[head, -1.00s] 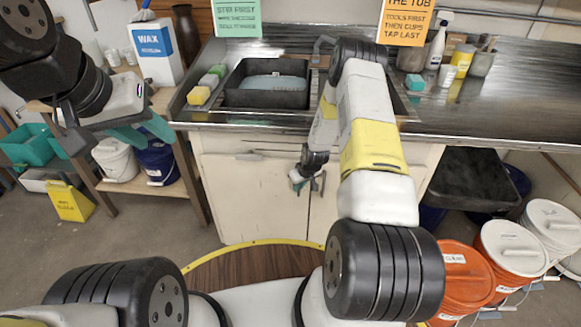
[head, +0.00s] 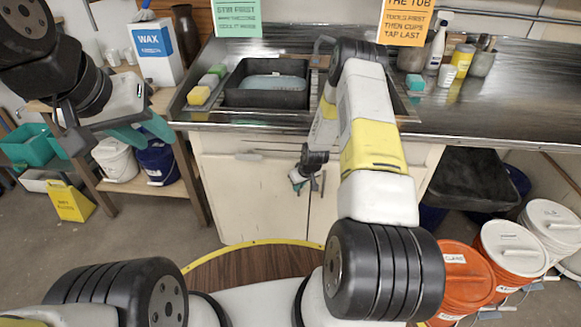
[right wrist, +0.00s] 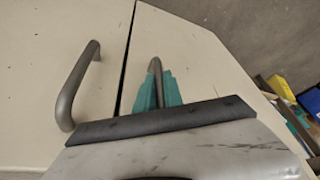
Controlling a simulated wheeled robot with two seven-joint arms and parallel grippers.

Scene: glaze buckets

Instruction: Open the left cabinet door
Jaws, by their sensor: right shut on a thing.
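The cream cabinet under the metal counter has two doors. The left cabinet door (head: 245,200) looks closed in the head view, with a thin dark seam beside it. In the right wrist view, which is turned over, the left door (right wrist: 205,75) lies right of the seam. My right gripper (right wrist: 158,92), with teal fingers, is shut around the left door's bar handle (right wrist: 155,66). The other door's handle (right wrist: 76,88) is free. In the head view my right gripper (head: 306,182) is small and partly hidden. My left gripper (head: 142,134) is raised at the left, open and empty.
A wooden shelf with a white bucket (head: 116,160) and a blue bucket (head: 156,160) stands left of the cabinet. A yellow floor sign (head: 69,201) is further left. Orange buckets (head: 462,275) stand at the right. The floor before the left door is clear.

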